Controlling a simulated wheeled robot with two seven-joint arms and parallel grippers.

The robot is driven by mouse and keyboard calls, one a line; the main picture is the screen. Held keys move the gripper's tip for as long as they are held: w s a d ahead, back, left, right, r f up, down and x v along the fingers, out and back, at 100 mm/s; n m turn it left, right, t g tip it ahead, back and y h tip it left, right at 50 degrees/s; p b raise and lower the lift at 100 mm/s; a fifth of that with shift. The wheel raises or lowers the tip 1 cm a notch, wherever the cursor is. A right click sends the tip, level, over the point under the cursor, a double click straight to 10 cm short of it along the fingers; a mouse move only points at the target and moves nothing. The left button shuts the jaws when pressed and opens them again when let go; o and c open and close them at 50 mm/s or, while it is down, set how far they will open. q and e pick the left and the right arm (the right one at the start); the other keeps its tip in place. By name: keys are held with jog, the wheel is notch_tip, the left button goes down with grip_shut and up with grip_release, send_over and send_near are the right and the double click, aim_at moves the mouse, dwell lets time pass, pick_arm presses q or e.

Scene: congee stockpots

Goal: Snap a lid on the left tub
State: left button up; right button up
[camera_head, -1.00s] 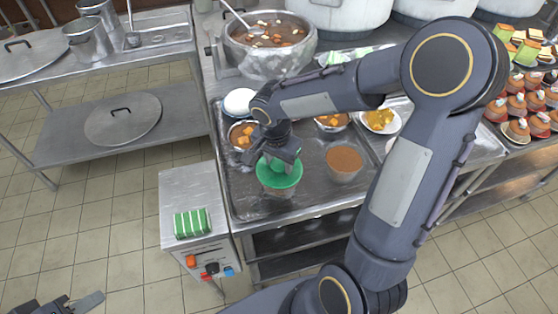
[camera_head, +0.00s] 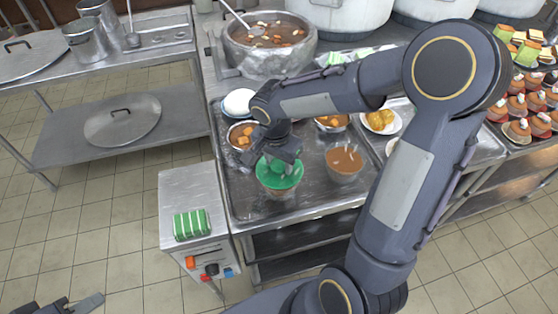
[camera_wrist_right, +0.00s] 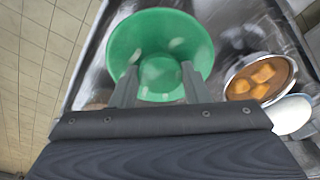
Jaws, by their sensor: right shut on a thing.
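The green lid (camera_head: 279,174) is on or just above the left tub (camera_head: 280,193), a clear tub on the metal tray; I cannot tell whether it is seated. The lid hides most of the tub. My right gripper (camera_head: 283,154) comes down from above, shut on the middle of the lid. In the right wrist view, the two fingers (camera_wrist_right: 160,78) are at the raised centre of the round lid (camera_wrist_right: 155,28). A second tub (camera_head: 345,162), open with orange-brown contents, stands to the right. My left gripper (camera_head: 84,304) shows only partly at the bottom left.
Bowls with orange cubes (camera_head: 242,135) and a white rounded thing (camera_head: 239,101) stand behind the lid. A large stockpot (camera_head: 268,45) is at the back. A side stand (camera_head: 186,182) with a green striped packet (camera_head: 192,224) is at the left. The tray's front right is mostly clear.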

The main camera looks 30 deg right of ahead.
jog(key=shift+f+b, duration=0.2)
jog(key=shift+b, duration=0.4)
dwell(1.0)
dwell(0.3)
jog(key=o, duration=1.5)
jog(key=shift+r, duration=0.1)
jog(key=shift+r+p, duration=2.35)
jog(key=shift+r, duration=1.1)
grip_shut()
